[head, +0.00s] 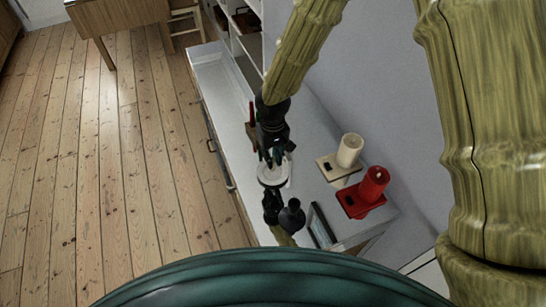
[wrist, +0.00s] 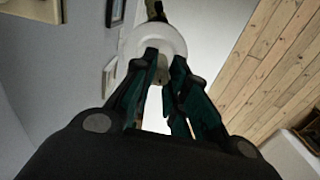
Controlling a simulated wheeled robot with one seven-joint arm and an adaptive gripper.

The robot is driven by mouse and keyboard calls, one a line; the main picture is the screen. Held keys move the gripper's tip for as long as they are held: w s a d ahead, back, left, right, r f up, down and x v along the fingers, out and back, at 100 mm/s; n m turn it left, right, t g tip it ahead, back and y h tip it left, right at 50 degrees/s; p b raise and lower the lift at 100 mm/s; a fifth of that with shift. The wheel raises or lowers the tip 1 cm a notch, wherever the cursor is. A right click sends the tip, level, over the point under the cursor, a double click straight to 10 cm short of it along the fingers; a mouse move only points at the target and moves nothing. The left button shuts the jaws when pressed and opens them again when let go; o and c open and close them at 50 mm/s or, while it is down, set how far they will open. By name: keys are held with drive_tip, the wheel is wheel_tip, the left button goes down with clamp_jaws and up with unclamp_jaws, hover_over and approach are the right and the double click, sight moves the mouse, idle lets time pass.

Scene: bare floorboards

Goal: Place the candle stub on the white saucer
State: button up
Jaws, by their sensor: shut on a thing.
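The white saucer (head: 273,173) lies on the pale top of a long low cabinet. It also shows in the wrist view (wrist: 136,38), beyond my fingertips. My gripper (head: 273,157) points down at the saucer's far side in the head view. In the wrist view its dark teal fingers (wrist: 164,58) are closed around a small pale piece, the candle stub (wrist: 162,74). The stub is mostly hidden by the fingers, and the head view does not show it clearly. I cannot tell whether the stub touches the saucer.
A dark vase (head: 292,219) and a dark object (head: 271,204) stand close in front of the saucer. A cream candle (head: 349,150) and a red candle (head: 374,184) stand to the right, on holders. A picture frame (head: 321,227) is nearby. The cabinet's far end (head: 218,75) looks clear.

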drive_tip(key=shift+w, duration=0.45)
wheel_tip(320, 180, down, 2)
drive_tip(key=shift+w+d+f+p, duration=0.1)
drive_tip(key=shift+f+p, duration=0.15)
drive_tip(key=shift+p, duration=0.7)
drive_tip(key=shift+f, duration=0.6)
drive_tip(key=shift+f, duration=0.15)
drive_tip(key=o, duration=0.7)
drive_tip(key=shift+o, duration=0.2)
wheel_tip(320, 180, up, 12)
drive_tip(key=b, duration=0.3)
drive_tip(key=shift+r, duration=0.2)
